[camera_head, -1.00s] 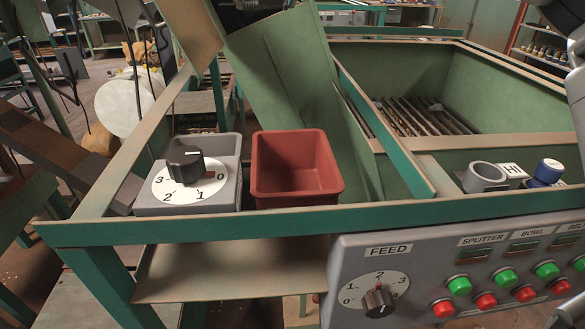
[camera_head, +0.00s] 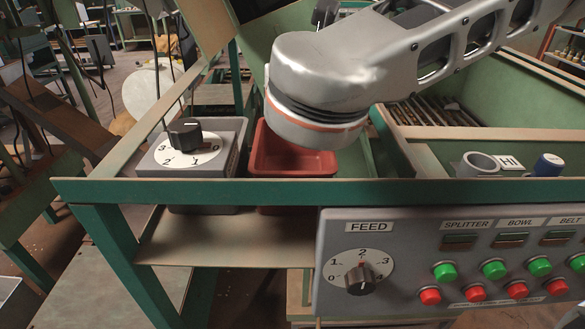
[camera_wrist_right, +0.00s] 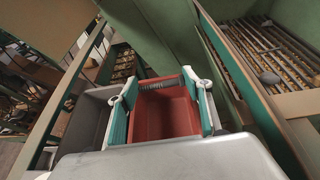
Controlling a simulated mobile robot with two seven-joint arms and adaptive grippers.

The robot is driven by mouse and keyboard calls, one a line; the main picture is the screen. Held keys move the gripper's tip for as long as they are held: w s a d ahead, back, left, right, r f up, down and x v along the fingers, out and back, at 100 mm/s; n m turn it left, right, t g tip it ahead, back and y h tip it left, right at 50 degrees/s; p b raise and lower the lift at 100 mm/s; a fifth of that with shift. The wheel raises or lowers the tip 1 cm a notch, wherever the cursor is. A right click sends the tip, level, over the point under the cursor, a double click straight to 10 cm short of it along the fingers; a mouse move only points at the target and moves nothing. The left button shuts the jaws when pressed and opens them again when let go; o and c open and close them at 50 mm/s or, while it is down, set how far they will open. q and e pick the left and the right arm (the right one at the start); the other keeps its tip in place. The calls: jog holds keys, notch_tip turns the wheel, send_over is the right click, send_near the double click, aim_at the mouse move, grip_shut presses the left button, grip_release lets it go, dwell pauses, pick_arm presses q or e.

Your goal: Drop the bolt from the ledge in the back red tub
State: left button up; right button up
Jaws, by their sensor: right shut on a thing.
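The red tub (camera_head: 262,160) stands behind the green front rail in the head view, partly covered by my right arm. In the right wrist view the red tub (camera_wrist_right: 165,125) lies beyond and between my fingers, and its floor shows no contents. My right gripper (camera_wrist_right: 160,85) has teal-padded fingers shut on a bolt (camera_wrist_right: 158,85), a grey threaded rod lying crosswise between the tips. In the picture the bolt lies across the tub's far part, but its height above it is hard to tell. In the head view my right wrist hides the gripper. My left gripper is not in view.
A green rail (camera_head: 400,191) runs along the front, above the feed control panel (camera_head: 400,270). A grey ring (camera_head: 478,164) and a blue knob (camera_head: 549,167) sit at right.

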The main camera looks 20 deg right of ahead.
jog(key=shift+f, duration=1.25)
jog(key=o, duration=1.2)
jog(key=shift+s, duration=0.1)
jog(key=v, duration=1.2)
